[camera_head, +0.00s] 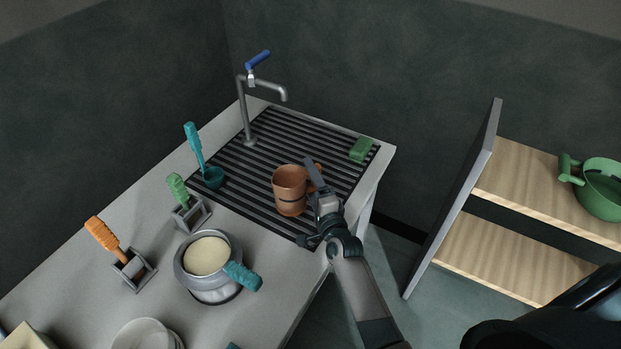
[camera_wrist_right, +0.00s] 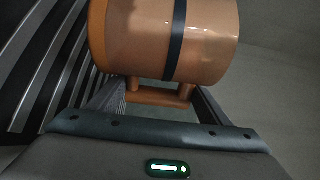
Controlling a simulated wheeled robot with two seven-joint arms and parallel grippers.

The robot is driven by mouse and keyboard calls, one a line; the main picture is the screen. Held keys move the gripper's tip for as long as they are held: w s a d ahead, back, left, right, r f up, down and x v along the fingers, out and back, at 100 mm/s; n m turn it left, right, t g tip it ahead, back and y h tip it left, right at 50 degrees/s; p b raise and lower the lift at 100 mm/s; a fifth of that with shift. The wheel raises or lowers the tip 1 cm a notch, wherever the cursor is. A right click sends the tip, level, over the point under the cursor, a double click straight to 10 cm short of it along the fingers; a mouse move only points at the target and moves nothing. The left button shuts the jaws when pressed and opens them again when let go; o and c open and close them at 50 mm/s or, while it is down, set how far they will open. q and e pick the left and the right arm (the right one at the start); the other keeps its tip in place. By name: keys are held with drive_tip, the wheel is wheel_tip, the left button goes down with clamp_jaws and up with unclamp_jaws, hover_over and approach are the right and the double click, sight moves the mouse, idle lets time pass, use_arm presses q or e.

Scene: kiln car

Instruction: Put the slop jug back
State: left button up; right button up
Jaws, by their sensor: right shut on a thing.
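The slop jug (camera_head: 289,191) is orange-brown with a dark band and stands upright on, or just over, the black ribbed drain grate (camera_head: 240,157); I cannot tell if it touches. My right gripper (camera_head: 316,180) is shut on the jug's handle, on the jug's right side. In the right wrist view, the jug's body (camera_wrist_right: 165,35) fills the top, and its handle (camera_wrist_right: 158,98) lies between the fingers of my right gripper (camera_wrist_right: 155,100). My left gripper is not in view.
A tap (camera_head: 247,110) and a green sponge (camera_head: 362,149) are at the grate's far side. A teal ladle (camera_head: 213,178), a pot (camera_head: 207,262) and brush holders (camera_head: 130,270) stand left and in front. An open cabinet (camera_head: 500,260) holds a green pan (camera_head: 600,190) at right.

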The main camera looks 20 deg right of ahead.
sight(310, 191)
drive_tip(key=shift+f+b, duration=0.95)
drive_tip(key=shift+f, duration=0.55)
drive_tip(key=shift+f+b, duration=0.4)
drive_tip(key=shift+f, duration=0.25)
idle(1.2)
drive_tip(key=o, duration=1.9)
drive_tip(key=shift+s, duration=0.1)
